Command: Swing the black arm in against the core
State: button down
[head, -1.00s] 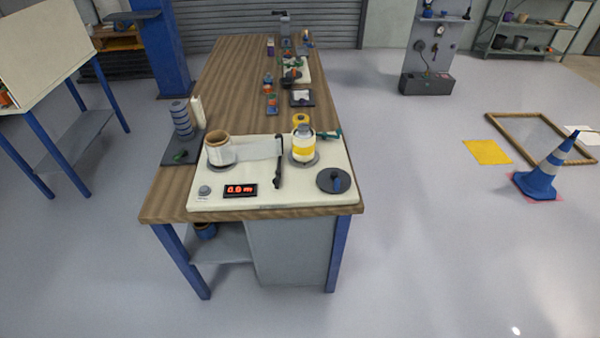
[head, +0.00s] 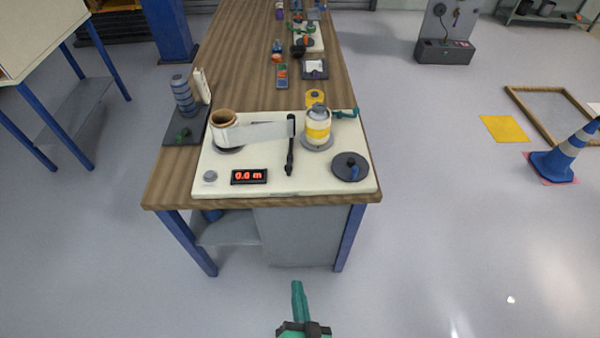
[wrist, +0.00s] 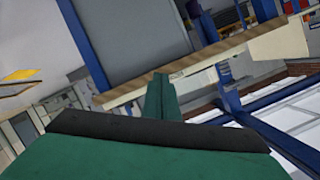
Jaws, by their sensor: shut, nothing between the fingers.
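The black arm (head: 290,150) stands on the cream winding board between two rollers. The core (head: 317,131), white with a yellow band, sits on the right spindle. A gap shows between the black arm and the core. On the left is a brown-cored film roll (head: 223,124). My green gripper (head: 297,285) is in front of the bench, low and well apart from the board. It is shut and empty. In the wrist view my gripper (wrist: 162,85) points toward the bench edge.
A dark stand (head: 184,96) with stacked rings is at left. Floor before the bench is clear.

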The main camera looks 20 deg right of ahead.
jog(key=w+d+r+m+t+y, duration=0.1)
jog(key=w+d+r+m+t, duration=0.1)
jog(key=w+d+r+m, duration=0.45)
jog(key=w+d+r+m+t+y, duration=0.15)
jog(key=w+d+r, duration=0.25)
jog(key=w+d, duration=0.7)
jog(key=shift+n+g, duration=0.25)
jog(key=shift+n, duration=0.05)
jog(key=w+a, duration=0.1)
jog(key=w, duration=0.7)
jog(key=w+a, duration=0.1)
jog(key=w, duration=0.3)
jog(key=shift+a+f, duration=0.2)
jog(key=shift+a, duration=0.1)
jog(key=a, duration=0.2)
jog(key=w+a, duration=0.1)
jog(key=shift+f, duration=0.35)
jog(key=shift+w+a, duration=0.1)
jog(key=shift+a, duration=0.3)
jog(key=shift+a, duration=0.1)
